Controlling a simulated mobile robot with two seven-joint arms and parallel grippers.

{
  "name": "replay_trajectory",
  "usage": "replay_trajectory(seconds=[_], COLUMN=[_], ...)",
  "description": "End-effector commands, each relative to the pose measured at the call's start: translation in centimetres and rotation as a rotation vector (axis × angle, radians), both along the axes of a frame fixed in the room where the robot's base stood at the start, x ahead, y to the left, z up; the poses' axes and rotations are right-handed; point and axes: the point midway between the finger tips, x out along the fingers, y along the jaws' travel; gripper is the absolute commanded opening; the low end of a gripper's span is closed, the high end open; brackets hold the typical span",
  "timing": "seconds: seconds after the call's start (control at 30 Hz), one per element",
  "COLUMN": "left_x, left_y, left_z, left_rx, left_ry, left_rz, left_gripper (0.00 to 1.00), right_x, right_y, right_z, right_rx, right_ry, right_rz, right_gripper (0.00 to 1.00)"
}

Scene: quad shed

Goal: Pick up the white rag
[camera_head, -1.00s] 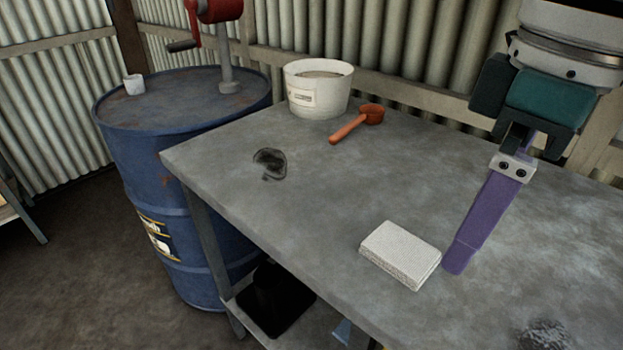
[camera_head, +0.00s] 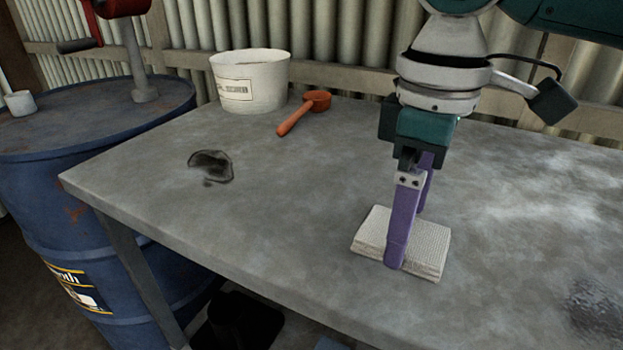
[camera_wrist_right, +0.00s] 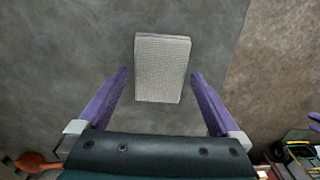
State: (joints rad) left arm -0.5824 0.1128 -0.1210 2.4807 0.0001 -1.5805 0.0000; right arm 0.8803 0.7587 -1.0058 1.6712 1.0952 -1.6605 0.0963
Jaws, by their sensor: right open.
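The white rag (camera_head: 428,242) is a folded, textured white block lying flat near the front edge of the grey table. In the right wrist view the rag (camera_wrist_right: 162,68) lies between and ahead of the two purple fingertips, with a gap on each side. My right gripper (camera_head: 408,234) is open and points down at the rag; its near finger hides part of the rag in the head view. Whether the fingertips touch the tabletop is unclear. In the right wrist view a purple piece (camera_wrist_right: 315,122), apparently my left gripper, shows at the right edge; its jaws cannot be made out.
The grey table (camera_head: 290,205) has free room around the rag. A white bucket (camera_head: 250,82) and an orange scoop (camera_head: 300,114) stand at the back. A blue drum (camera_head: 60,200) stands beside the table.

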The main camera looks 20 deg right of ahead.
Motion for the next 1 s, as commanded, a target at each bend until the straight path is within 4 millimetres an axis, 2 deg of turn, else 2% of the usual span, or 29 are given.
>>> replay_trajectory(seconds=[0.1,0.37,0.9,1.0], left_x=[0.01,0.02,0.08,0.08], left_y=[0.06,0.27,0.31,0.29], left_z=[-0.32,-0.28,-0.28,-0.26], left_rx=[0.002,0.010,0.011,0.010], left_ry=[0.000,-0.001,-0.002,-0.002], left_rz=[-0.001,-0.005,-0.006,-0.005], left_gripper=[0.50,0.50,0.50,0.50], right_x=[-0.07,-0.04,-0.02,-0.02], right_y=[-0.02,0.00,-0.01,-0.01], right_z=[-1.27,-1.37,-1.33,-1.32], right_rx=[0.000,0.001,0.000,0.000], right_ry=[0.001,-0.001,-0.001,-0.001], right_rz=[0.001,0.002,0.001,0.001], right_gripper=[1.00,0.99,0.38,0.30])
